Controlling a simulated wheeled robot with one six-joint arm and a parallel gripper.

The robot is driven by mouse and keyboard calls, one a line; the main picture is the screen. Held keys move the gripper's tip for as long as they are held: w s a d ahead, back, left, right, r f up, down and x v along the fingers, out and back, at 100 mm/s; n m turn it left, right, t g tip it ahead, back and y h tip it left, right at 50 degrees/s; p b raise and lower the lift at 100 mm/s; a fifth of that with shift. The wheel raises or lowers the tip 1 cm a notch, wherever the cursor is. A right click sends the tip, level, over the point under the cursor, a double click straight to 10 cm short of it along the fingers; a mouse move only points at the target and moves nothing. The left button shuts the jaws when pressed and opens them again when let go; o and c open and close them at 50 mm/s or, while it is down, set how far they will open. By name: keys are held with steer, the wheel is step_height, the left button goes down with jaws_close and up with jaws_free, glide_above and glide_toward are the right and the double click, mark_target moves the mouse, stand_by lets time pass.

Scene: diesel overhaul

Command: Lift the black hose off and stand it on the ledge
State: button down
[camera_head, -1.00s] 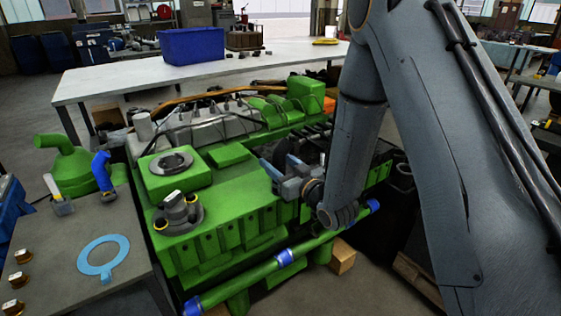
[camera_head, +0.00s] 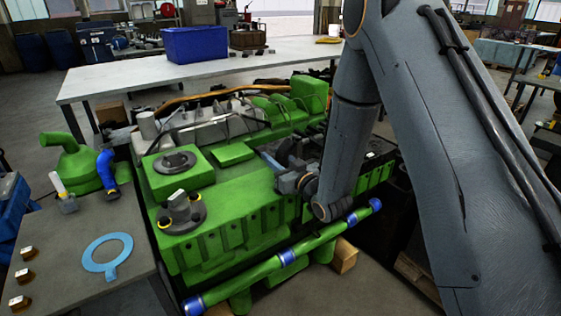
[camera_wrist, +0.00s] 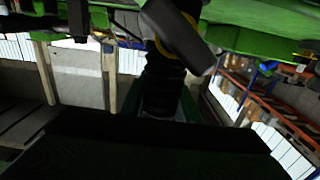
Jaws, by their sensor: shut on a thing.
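My gripper (camera_head: 274,163) is over the green engine (camera_head: 235,182), beside the dark parts at its right end, with its fingers pointing left. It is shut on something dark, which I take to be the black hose. In the wrist view a black ribbed hose (camera_wrist: 163,88) runs down the middle, with a grey bar and a yellow ring at its upper end. A dark shape across the bottom hides its lower end. In the head view the arm and gripper mostly hide the hose. I cannot tell which surface is the ledge.
A grey bench (camera_head: 75,240) at the left carries a blue ring (camera_head: 106,257), several brass-coloured pieces and a blue elbow pipe (camera_head: 106,172). A green pipe (camera_head: 250,275) with blue bands runs along the engine's front. A white table (camera_head: 125,82) with a blue bin (camera_head: 195,45) stands behind.

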steer(key=shift+r, duration=0.1)
step_height(320, 180, up, 15)
steer(key=p, duration=0.2)
stand_by(1.4)
steer(key=shift+d, duration=0.1)
